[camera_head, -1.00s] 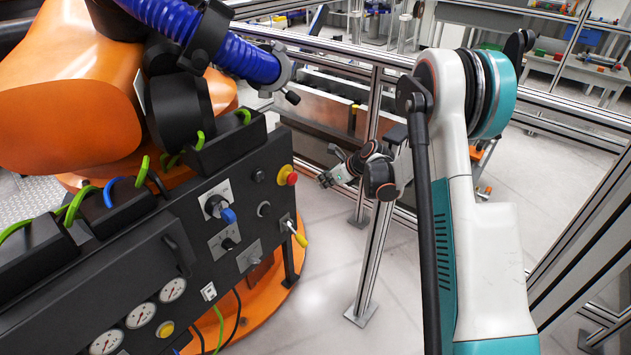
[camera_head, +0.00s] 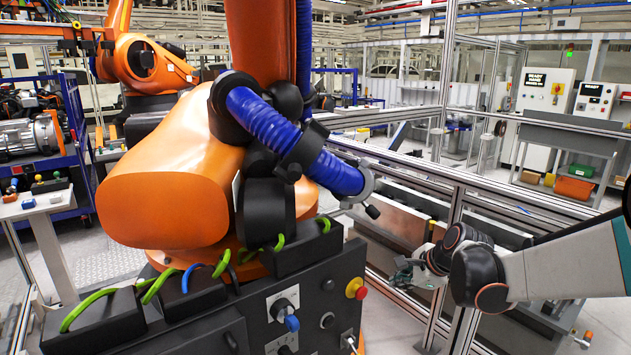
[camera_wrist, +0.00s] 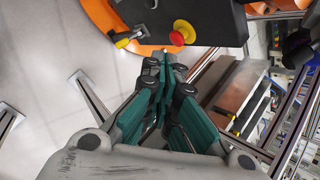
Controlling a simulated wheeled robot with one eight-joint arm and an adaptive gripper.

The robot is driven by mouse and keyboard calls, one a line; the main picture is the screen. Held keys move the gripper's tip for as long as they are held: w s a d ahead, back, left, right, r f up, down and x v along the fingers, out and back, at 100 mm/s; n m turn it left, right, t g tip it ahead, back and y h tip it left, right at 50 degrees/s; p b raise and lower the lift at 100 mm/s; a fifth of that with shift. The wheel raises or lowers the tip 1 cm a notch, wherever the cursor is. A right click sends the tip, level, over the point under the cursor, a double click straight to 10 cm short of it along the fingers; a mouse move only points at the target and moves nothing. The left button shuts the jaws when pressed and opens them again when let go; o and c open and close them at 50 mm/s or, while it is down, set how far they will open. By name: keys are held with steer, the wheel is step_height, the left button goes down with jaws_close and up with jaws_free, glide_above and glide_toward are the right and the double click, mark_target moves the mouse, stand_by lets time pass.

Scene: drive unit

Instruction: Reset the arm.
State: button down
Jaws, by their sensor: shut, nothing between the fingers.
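My arm, white with teal and black joints, reaches in from the right edge of the head view. My gripper (camera_head: 404,277) is at its end, in front of the metal railing and to the right of the black control panel (camera_head: 210,330). In the wrist view my gripper (camera_wrist: 166,62) has its teal fingers together with nothing between them. The fingertips lie below the panel's red and yellow button (camera_wrist: 183,31) in the picture and look apart from it. That button (camera_head: 356,289) also shows at the panel's upper right corner in the head view.
A large orange robot (camera_head: 160,207) with a blue hose (camera_head: 270,125) stands behind the panel. A yellow-handled switch (camera_wrist: 125,41) is near the fingers. The metal railing (camera_head: 455,215) runs close to my arm. Open floor (camera_wrist: 45,60) shows at left in the wrist view.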

steer(key=s+a+r+n+h, duration=0.1)
steer(key=s+r+n, duration=0.35)
steer(key=s, duration=0.35)
steer(key=s+a+r+n+h, duration=0.1)
steer(key=s+r+n, duration=0.35)
steer(key=s, duration=0.45)
steer(key=s+f+n+h, duration=0.1)
steer(key=s+f+n, duration=0.1)
steer(key=s+n, duration=0.8)
steer(key=s, duration=0.4)
stand_by(0.4)
